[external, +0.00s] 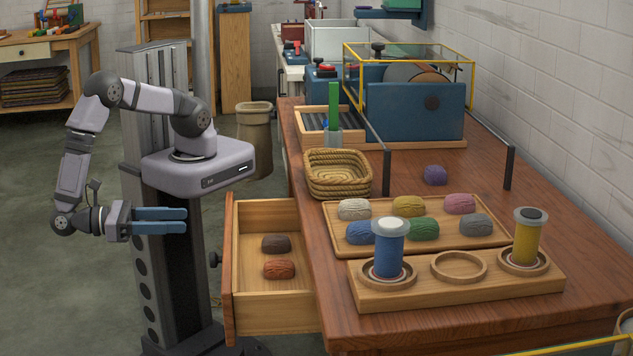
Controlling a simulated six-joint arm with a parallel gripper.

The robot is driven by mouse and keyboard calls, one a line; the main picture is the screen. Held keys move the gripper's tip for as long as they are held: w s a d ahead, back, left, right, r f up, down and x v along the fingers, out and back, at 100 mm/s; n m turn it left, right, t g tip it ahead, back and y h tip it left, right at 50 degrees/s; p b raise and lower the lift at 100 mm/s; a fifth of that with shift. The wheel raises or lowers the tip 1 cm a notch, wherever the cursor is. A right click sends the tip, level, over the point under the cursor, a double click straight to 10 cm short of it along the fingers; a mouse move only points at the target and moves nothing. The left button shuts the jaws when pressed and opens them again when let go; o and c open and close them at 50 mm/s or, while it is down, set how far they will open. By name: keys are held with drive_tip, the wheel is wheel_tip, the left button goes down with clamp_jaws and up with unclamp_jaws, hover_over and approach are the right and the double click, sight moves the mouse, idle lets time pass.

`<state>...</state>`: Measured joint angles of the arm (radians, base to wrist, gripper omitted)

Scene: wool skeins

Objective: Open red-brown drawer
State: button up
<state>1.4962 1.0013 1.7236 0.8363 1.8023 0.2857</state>
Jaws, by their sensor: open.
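The red-brown drawer (228,270) in the table's left side is pulled out. Its pale wooden inside shows. A dark brown skein (276,244) and an orange-brown skein (279,268) lie in it. A dark round knob (214,260) is on the drawer's front. My gripper (184,220) is in the air to the left of the drawer, above the knob's height in the picture. Its blue fingers point right and hold nothing that I can see. It looks apart from the drawer and knob.
The wooden table (420,176) bears a woven basket (338,172), a tray (488,240) of several coloured skeins, and a holder (460,292) with blue and yellow spools.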

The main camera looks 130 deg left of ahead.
wheel_tip(320, 180, down, 7)
drive_tip(key=g+h, duration=0.2)
drive_tip(key=h, duration=0.2)
drive_tip(key=x, duration=0.7)
drive_tip(key=shift+a+r+m, duration=0.15)
drive_tip(key=shift+r+m, duration=0.05)
drive_tip(key=shift+m, duration=0.2)
drive_tip(key=shift+y, duration=0.3)
